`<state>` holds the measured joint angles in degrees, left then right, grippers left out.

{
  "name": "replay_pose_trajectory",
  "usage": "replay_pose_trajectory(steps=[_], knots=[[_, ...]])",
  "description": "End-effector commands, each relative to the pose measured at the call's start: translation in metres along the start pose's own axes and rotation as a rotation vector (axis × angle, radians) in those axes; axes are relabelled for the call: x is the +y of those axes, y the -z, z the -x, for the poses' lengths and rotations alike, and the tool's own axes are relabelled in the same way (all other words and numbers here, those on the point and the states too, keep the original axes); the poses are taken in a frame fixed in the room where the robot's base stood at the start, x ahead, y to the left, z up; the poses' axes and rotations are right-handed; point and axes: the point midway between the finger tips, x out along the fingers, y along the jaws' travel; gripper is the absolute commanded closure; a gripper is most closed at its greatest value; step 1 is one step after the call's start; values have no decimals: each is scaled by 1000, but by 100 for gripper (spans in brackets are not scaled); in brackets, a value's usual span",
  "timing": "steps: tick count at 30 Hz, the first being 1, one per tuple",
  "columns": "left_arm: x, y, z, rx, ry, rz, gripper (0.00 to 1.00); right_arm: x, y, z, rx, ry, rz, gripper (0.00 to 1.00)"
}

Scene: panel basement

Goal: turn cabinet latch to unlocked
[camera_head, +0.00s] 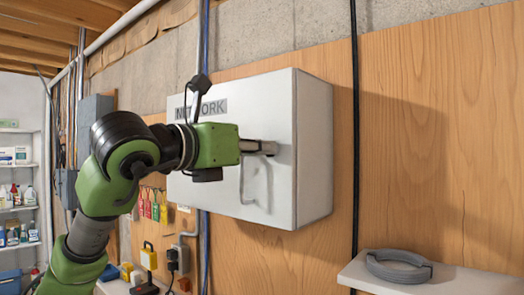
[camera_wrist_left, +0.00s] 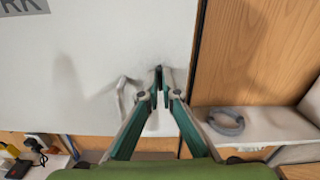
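The white cabinet (camera_head: 314,150), labelled NETWORK, hangs on the wood panel wall. Its door fills the upper left of the left wrist view (camera_wrist_left: 105,45). My left gripper (camera_head: 272,148) is at the door's right side, with its fingertips at or very near the door face. In the left wrist view its fingers (camera_wrist_left: 160,76) converge and look shut. A pale looped handle (camera_head: 258,190) is just below the gripper in the head view; it also shows left of the fingertips (camera_wrist_left: 122,95). The latch is not clearly visible; I cannot tell whether it is between the fingertips. My right gripper is out of view.
A white shelf (camera_head: 440,281) at lower right bears a grey coil (camera_head: 398,266). A black cable (camera_head: 355,130) runs down the wall right of the cabinet. Coloured tags (camera_head: 155,208) and a yellow padlock (camera_head: 148,256) are below left. The wood wall at right is bare.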

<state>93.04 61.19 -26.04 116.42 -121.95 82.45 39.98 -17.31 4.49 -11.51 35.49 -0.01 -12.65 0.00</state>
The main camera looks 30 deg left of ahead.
Motion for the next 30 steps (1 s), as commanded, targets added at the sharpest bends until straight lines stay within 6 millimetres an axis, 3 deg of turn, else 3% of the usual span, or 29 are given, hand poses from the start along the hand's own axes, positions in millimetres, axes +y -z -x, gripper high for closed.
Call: replay_pose_trajectory(steps=[30], knots=[[3,3,0,-2,2,920,100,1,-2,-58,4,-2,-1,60]])
